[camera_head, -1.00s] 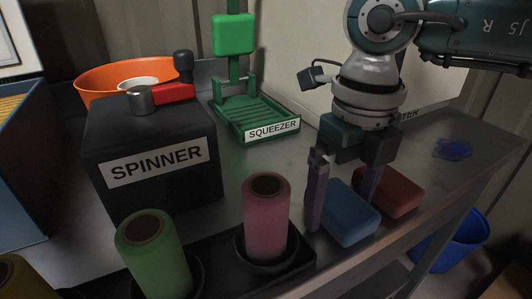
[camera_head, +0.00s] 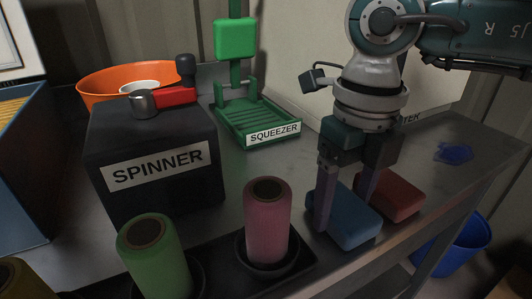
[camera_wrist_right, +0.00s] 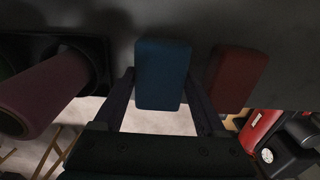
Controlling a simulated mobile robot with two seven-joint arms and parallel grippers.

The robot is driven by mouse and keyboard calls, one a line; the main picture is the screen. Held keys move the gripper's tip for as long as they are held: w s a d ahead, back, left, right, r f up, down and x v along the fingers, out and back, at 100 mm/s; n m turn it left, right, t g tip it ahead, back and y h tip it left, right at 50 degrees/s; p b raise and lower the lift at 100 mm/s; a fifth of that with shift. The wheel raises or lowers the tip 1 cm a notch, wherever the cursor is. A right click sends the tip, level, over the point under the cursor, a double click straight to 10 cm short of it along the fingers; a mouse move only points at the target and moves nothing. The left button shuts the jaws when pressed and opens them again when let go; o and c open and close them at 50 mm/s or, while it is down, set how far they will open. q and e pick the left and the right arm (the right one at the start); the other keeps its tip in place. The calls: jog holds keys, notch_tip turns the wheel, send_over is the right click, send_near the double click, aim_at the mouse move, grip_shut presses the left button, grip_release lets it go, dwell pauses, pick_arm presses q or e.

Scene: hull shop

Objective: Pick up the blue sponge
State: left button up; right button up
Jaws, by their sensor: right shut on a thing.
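The blue sponge (camera_head: 352,222) lies on the metal bench near its front edge in the head view. It also shows in the right wrist view (camera_wrist_right: 162,76), between the two fingers. My right gripper (camera_head: 343,205) reaches down from above with one finger on each side of the sponge, and it is shut on the sponge. The sponge appears to rest on the bench still. My left gripper is not in the head view.
A red sponge (camera_head: 388,194) lies close beside the right finger. A pink roller (camera_head: 267,222) and a green roller (camera_head: 153,258) stand at the left in dark holders. The spinner box (camera_head: 155,160), green squeezer (camera_head: 258,118) and orange bowl (camera_head: 100,84) stand behind. A blue bucket (camera_head: 462,247) is below right.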

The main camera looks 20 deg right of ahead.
aim_at(344, 204)
notch_tip(344, 204, up, 20)
jog(key=p, duration=0.1)
